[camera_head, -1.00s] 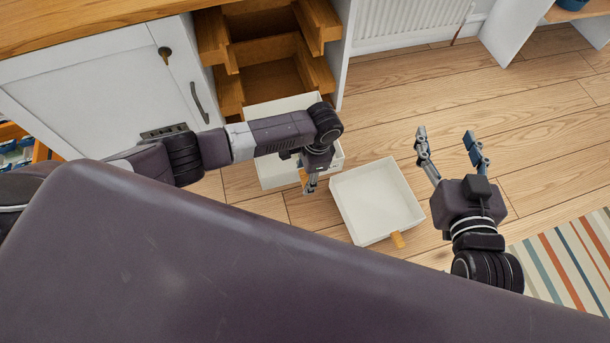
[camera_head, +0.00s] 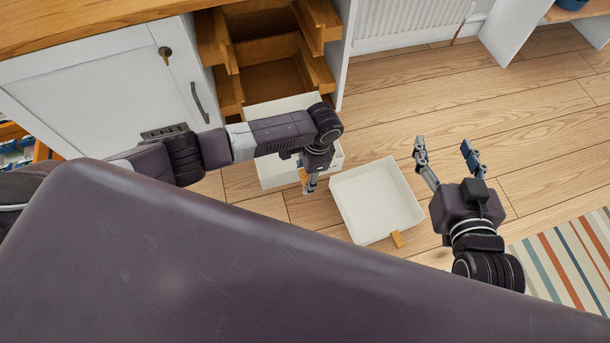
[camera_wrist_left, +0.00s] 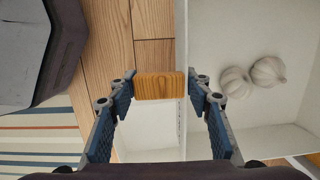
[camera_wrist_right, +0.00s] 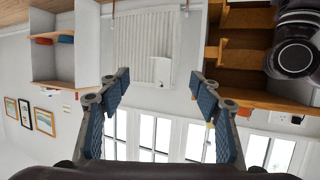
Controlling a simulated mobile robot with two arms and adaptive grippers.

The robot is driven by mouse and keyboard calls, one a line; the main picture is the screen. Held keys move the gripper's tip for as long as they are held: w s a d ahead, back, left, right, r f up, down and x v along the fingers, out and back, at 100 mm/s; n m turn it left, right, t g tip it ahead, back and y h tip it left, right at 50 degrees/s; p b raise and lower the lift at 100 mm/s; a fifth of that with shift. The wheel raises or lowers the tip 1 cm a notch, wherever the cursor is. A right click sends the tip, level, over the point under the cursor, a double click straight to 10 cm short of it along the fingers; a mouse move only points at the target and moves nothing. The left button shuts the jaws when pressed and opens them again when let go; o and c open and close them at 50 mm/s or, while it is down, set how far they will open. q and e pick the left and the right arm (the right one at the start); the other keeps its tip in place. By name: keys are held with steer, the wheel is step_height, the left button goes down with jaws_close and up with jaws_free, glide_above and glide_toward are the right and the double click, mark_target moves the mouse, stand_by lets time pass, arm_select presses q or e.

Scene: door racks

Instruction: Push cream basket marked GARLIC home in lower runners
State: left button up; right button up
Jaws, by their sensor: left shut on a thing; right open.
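A cream basket (camera_head: 275,178) sits in front of the wooden runners (camera_head: 229,92), partly hidden under my left arm. In the left wrist view two garlic bulbs show in a cream basket (camera_wrist_left: 245,112); no written mark is readable. My left gripper (camera_head: 309,184) is shut on that basket's wooden handle (camera_wrist_left: 160,86), with a fingertip at each end. My right gripper (camera_head: 443,145) is open and empty, above the floor to the right.
A second, empty cream basket (camera_head: 375,200) with a wooden handle (camera_head: 397,239) lies on the floor between my grippers. A white cupboard door (camera_head: 105,85) stands left of the runners. A white panel (camera_head: 345,60) bounds their right side.

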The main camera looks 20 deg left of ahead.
steer(key=shift+f, duration=0.1)
arm_select(q)
steer(key=shift+p, duration=0.4)
arm_select(e)
steer(key=shift+s+d+f+g+h, duration=0.25)
steer(key=shift+s+f+g, duration=0.3)
steer(key=shift+f, duration=0.4)
steer(key=shift+s+d+f+g+h, duration=0.15)
steer(key=shift+s+d+f+g, duration=0.25)
steer(key=shift+s+f, duration=0.4)
steer(key=shift+w+f, duration=0.1)
steer(key=shift+f, duration=0.05)
arm_select(q)
steer(key=shift+p, duration=0.35)
arm_select(e)
steer(key=shift+s+d+f+g, duration=0.2)
steer(key=shift+s+f+g, duration=0.3)
steer(key=shift+s+f, duration=0.15)
steer(key=shift+s+d+f+g, duration=0.2)
steer(key=shift+s+f+g, duration=0.3)
steer(key=shift+f, duration=0.1)
steer(key=shift+s+f, duration=0.1)
arm_select(q)
steer(key=shift+w, duration=0.1)
